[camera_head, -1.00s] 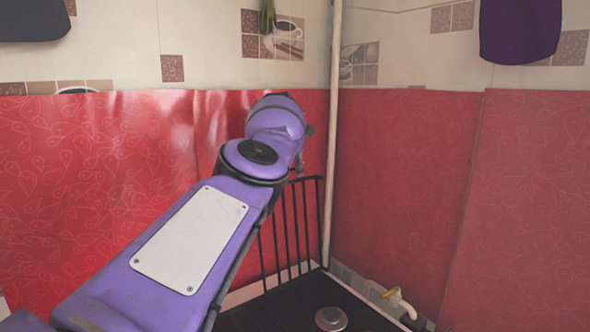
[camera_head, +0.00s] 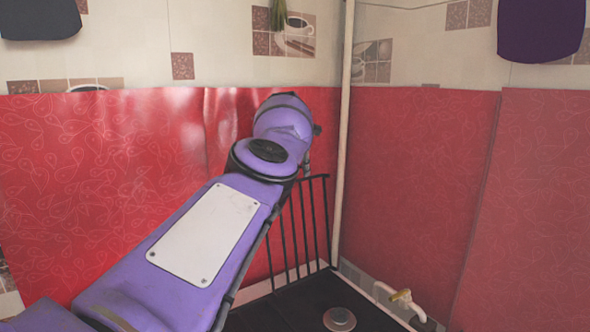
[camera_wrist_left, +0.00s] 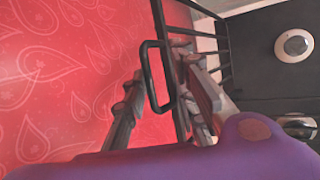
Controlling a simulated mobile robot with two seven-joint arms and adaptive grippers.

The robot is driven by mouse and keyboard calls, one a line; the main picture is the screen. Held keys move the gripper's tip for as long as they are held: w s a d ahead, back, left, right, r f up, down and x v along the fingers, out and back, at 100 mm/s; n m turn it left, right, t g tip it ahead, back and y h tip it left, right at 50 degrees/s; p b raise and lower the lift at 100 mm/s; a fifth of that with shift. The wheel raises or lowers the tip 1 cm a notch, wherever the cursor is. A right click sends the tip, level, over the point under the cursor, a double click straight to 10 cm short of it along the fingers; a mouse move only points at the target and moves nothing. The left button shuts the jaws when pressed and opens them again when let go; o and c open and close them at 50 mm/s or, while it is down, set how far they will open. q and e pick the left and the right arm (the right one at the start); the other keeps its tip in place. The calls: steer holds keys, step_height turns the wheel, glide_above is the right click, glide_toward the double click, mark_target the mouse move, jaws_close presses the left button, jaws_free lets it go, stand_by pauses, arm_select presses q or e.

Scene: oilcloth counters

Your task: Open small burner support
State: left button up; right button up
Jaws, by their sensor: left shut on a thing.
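The small burner support is a black wire grate (camera_head: 303,230). In the head view it stands nearly upright near the red back wall, left of the pale corner pipe, partly hidden by my left arm. In the left wrist view its black bars (camera_wrist_left: 222,50) run down from the top. My left gripper (camera_wrist_left: 162,68) has its fingers on either side of a dark bar of the support and is shut on it. A black loop (camera_wrist_left: 148,75) shows between the fingers. In the head view the fingers are hard to make out behind my arm. My right gripper is out of view.
A black stovetop with a round burner (camera_head: 339,319) lies below; the burner also shows in the wrist view (camera_wrist_left: 293,44). A pale pipe (camera_head: 345,130) stands in the corner. The red walls are close.

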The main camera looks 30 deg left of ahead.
arm_select(q)
steer(key=v, duration=1.2)
steer(key=shift+s, duration=0.1)
steer(key=shift+f, duration=0.1)
